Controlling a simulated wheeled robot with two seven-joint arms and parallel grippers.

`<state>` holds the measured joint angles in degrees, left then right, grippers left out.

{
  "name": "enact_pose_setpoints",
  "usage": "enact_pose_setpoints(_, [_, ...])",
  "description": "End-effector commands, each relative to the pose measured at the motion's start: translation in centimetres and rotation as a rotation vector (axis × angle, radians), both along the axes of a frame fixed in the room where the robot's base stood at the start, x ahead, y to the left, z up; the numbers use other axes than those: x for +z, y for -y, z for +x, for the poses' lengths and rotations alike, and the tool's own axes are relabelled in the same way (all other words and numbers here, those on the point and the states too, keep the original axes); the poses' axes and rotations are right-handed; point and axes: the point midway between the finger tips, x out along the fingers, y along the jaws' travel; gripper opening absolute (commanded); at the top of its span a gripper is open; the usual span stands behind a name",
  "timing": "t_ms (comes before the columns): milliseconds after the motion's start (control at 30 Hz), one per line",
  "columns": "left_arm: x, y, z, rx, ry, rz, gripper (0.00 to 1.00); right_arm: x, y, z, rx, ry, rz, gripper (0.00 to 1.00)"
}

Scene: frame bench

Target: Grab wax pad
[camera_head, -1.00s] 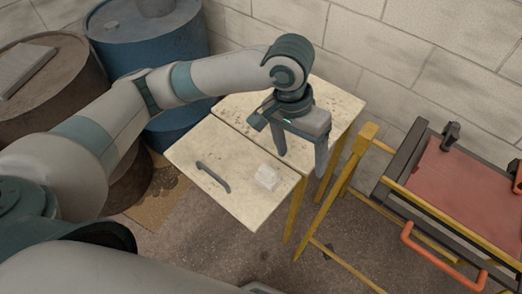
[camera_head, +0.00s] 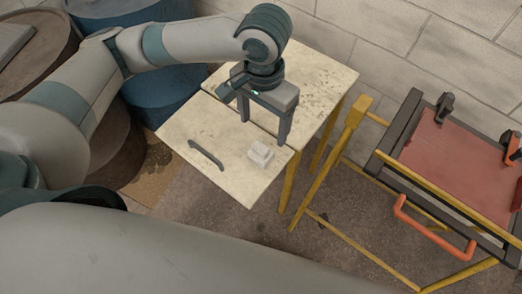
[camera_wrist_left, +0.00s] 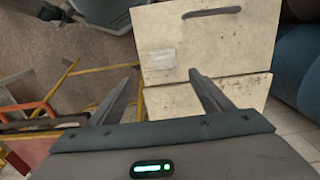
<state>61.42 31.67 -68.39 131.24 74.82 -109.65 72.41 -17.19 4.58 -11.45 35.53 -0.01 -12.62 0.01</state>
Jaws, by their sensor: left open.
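The wax pad (camera_head: 260,154) is a small whitish block on the front part of a pale speckled table (camera_head: 222,174), near its right edge. In the left wrist view the pad (camera_wrist_left: 162,59) lies beyond my fingertips, between their lines but closer to the left one. My left gripper (camera_head: 264,132) is open and empty, with its fingers pointing down just behind the pad and apart from it. It also shows in the left wrist view (camera_wrist_left: 163,72). My right gripper is not in view.
A dark bar handle (camera_head: 206,155) is on the table left of the pad. A yellow frame (camera_head: 328,160) with a red panel (camera_head: 455,160) and orange handle (camera_head: 428,232) stands at right. Blue (camera_head: 150,92) and brown drums stand at left, and a block wall behind.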

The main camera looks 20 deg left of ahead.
Motion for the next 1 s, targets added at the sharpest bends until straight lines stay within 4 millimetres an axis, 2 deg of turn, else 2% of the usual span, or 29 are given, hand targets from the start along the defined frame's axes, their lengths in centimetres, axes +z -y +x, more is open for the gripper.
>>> enact_pose_setpoints(300, [-5.7,-0.1,0.0,0.002,-0.003,0.002,0.73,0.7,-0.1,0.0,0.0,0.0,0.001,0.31])
enact_pose_setpoints(500, [-8.2,-0.1,0.0,0.001,-0.001,0.0,0.73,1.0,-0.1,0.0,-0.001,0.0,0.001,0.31])
enact_pose_setpoints(633, [-8.8,-0.1,0.1,0.0,0.0,0.0,0.73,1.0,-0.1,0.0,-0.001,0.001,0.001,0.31])
enact_pose_setpoints(1000, [-9.0,-0.1,0.1,0.0,0.0,0.0,0.73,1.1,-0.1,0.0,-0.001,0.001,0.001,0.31])
